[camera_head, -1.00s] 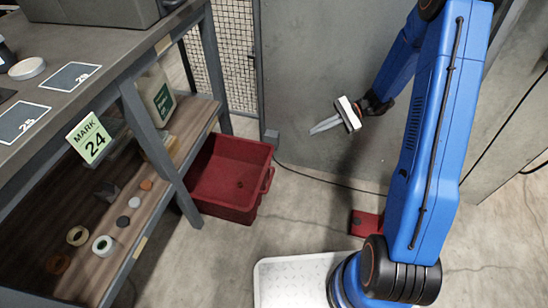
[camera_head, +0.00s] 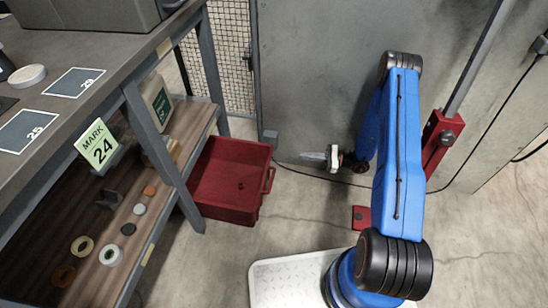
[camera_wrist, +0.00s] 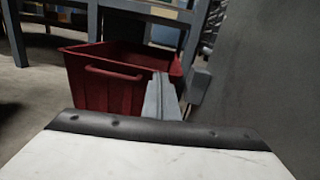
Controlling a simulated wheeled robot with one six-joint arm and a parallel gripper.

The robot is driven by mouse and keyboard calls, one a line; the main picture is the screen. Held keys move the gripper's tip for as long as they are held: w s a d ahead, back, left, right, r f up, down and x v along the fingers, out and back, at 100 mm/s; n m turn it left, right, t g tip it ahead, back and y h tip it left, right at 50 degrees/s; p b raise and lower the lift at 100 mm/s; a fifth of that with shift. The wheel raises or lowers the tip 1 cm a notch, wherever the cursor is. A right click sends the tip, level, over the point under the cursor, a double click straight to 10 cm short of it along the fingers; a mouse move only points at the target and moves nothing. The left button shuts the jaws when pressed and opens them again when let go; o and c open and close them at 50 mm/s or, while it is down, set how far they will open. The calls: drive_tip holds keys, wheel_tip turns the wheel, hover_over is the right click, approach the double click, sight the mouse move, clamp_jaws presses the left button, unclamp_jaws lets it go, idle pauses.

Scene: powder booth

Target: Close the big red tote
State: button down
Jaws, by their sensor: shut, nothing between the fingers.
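The big red tote (camera_head: 232,205) stands on the floor, partly under the shelf unit, in the head view. Its top is open and I look into its inside; no lid shows on it. A handle is on its right side. In the wrist view the tote (camera_wrist: 105,88) is straight ahead, with its handle side facing the camera. My gripper (camera_head: 312,157) is shut and empty. It is to the right of the tote and above the floor, pointing left towards it, apart from it in the head view. In the wrist view my gripper's fingers (camera_wrist: 160,98) overlap the tote's right part.
The shelf unit (camera_head: 105,85) with a worktop stands at the left, its leg beside the tote. A grey wall panel (camera_head: 310,60) is behind my arm, with a mesh panel (camera_head: 232,50) left of it.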

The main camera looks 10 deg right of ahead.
wheel_tip(320, 180, down, 4)
drive_tip(key=f+m+t, duration=0.1)
drive_tip(key=m+t, duration=0.1)
drive_tip(key=x, duration=1.4)
drive_tip(key=shift+s, duration=0.25)
drive_tip(key=shift+a, duration=0.15)
drive_tip(key=f+x, duration=0.2)
drive_tip(key=x, duration=2.5)
drive_tip(key=shift+f, duration=0.2)
drive_tip(key=shift+s+a, duration=0.1)
drive_tip(key=shift+a, duration=0.2)
drive_tip(key=shift+d, duration=0.1)
